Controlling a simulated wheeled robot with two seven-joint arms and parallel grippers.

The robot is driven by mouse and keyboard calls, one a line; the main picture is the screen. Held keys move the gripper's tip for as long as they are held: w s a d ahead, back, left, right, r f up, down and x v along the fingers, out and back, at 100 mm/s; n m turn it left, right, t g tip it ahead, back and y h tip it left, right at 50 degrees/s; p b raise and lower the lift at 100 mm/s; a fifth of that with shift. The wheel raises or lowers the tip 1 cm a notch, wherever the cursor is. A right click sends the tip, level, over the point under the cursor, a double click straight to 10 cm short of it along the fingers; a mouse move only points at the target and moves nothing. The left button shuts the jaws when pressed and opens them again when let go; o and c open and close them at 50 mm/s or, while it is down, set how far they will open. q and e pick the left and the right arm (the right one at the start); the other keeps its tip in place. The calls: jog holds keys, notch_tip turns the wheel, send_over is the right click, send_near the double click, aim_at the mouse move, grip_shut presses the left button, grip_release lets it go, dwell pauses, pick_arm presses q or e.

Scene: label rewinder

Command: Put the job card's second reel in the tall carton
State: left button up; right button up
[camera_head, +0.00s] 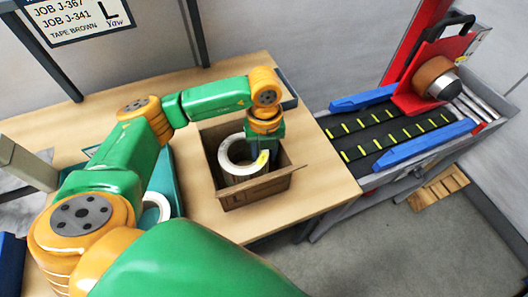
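An open brown carton (262,194) stands on the wooden table, flaps spread. A white reel (228,165) with a dark core shows inside its opening; whether it rests on the bottom cannot be told. My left gripper (262,157) points down into the carton at the reel's right rim. Its fingertips are partly hidden, so its grip is unclear. Another white reel (163,204) shows partly behind my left arm, at a teal tray (176,190). The job card (75,14) at top left reads JOB J-367, JOB J-341, TAPE BROWN; its top is cut off. My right gripper is out of view.
The wooden table (325,185) is clear right of the carton. A conveyor (385,135) with blue side rails and a red taping head (408,97) holding a brown tape roll stands at right. A wooden pallet (438,188) lies on the floor. My arm covers much of the left.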

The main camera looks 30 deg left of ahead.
pick_arm(q)
jog(key=shift+r, duration=0.1)
jog(key=shift+r+p, duration=0.4)
notch_tip(320, 180, up, 6)
jog(key=shift+r+b, duration=0.1)
jog(key=shift+b, duration=0.8)
notch_tip(320, 180, up, 6)
jog(key=shift+f, duration=0.1)
